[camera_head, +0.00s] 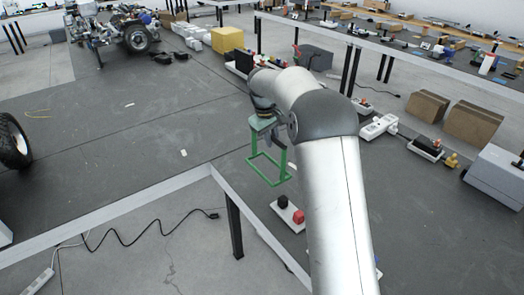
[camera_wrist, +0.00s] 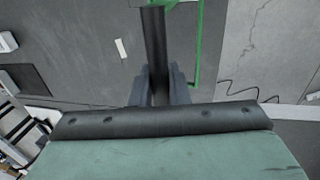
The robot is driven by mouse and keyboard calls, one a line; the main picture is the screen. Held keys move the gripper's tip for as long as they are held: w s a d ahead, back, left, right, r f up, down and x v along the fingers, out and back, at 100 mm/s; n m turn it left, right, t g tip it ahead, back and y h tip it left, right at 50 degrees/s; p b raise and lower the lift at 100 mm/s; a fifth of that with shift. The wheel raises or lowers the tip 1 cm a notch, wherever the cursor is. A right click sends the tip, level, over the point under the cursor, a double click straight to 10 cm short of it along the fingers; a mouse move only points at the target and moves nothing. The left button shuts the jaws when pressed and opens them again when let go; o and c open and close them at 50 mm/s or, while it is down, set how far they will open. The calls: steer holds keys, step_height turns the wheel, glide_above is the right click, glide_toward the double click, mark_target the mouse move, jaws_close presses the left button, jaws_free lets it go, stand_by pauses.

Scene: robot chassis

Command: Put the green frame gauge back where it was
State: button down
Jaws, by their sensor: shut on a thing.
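The green frame gauge (camera_head: 268,181) is a thin, bright green open frame. In the head view it hangs below the end of my arm, over the dark grey surface; whether its lower edge touches that surface I cannot tell. My gripper (camera_wrist: 158,86) is shut on it. In the wrist view part of the gauge (camera_wrist: 197,50) shows as a green strip beyond the dark fingers, right of a black bar. The exact grip point is hidden by the gripper body and, in the head view, by my arm.
A white base with black and red parts (camera_head: 289,215) lies just below and right of the gauge. A white power strip (camera_head: 378,127) and brown boxes (camera_head: 472,125) stand right of my arm. A yellow box (camera_head: 227,40) is farther back. The dark surface left of the gauge is mostly clear.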

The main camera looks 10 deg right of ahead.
steer(key=w+a+f+p, duration=0.1)
steer(key=w+f+p, duration=0.2)
steer(key=w+f, duration=0.5)
steer(key=shift+f+p, duration=0.3)
steer(key=shift+f, duration=0.95)
steer(key=shift+w+a+f, duration=0.1)
steer(key=shift+f, duration=0.15)
steer(key=c, duration=1.4)
jaws_free()
